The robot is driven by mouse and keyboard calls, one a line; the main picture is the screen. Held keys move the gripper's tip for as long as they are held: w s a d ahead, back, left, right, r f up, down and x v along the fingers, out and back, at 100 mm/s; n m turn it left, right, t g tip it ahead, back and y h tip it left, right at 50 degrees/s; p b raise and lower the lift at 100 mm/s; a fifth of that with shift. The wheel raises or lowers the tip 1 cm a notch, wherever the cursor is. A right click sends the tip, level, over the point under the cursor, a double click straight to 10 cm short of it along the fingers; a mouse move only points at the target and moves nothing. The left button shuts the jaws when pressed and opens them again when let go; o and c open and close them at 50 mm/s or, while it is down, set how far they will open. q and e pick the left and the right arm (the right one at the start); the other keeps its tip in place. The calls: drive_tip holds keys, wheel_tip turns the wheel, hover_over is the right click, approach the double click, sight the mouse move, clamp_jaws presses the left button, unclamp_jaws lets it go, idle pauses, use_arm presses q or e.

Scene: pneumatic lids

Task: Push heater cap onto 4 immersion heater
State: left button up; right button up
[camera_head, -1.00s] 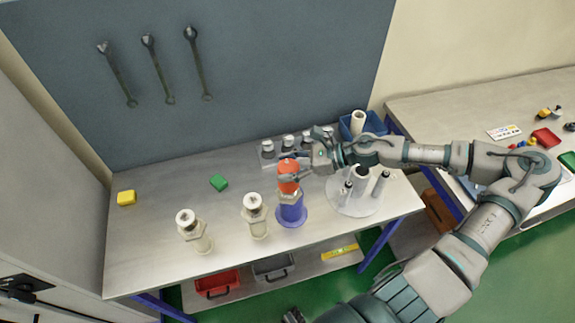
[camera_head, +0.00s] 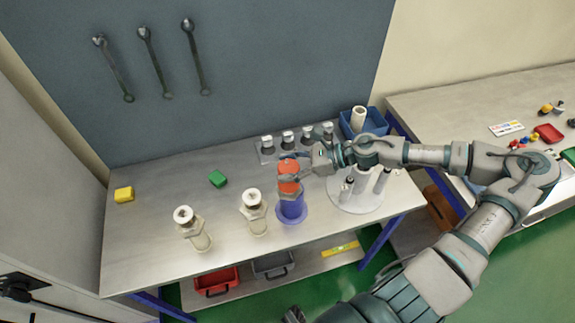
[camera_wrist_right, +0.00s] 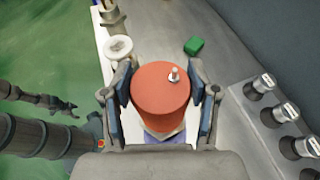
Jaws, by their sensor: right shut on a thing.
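The orange-red heater cap (camera_head: 288,168) stands upright over the immersion heater in the blue holder (camera_head: 292,210). My right gripper (camera_head: 291,178) is shut around the cap's sides, which also shows in the right wrist view (camera_wrist_right: 161,100), with a small metal stud on its top. A pale hex collar (camera_wrist_right: 163,134) shows just under the cap; whether the cap is fully seated I cannot tell. My left gripper (camera_wrist_right: 62,104) is small in the right wrist view, away from the table.
A rack with several metal-topped cylinders (camera_head: 288,139) stands behind the cap. A round white stand (camera_head: 355,205) with upright posts is to the right, near a blue bin (camera_head: 372,123). A green block (camera_head: 217,178) and a yellow block (camera_head: 124,194) lie left; the table between is clear.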

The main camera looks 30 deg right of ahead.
drive_tip(key=shift+f+b, duration=0.65)
drive_tip(key=shift+f, duration=0.35)
drive_tip(key=o, duration=1.2)
drive_tip(key=shift+d+r, duration=0.1)
drive_tip(key=shift+r, duration=0.05)
drive_tip(key=shift+v, duration=0.75)
drive_tip(key=v, duration=1)
drive_tip(key=shift+s+d, duration=0.1)
drive_tip(key=shift+d, duration=0.1)
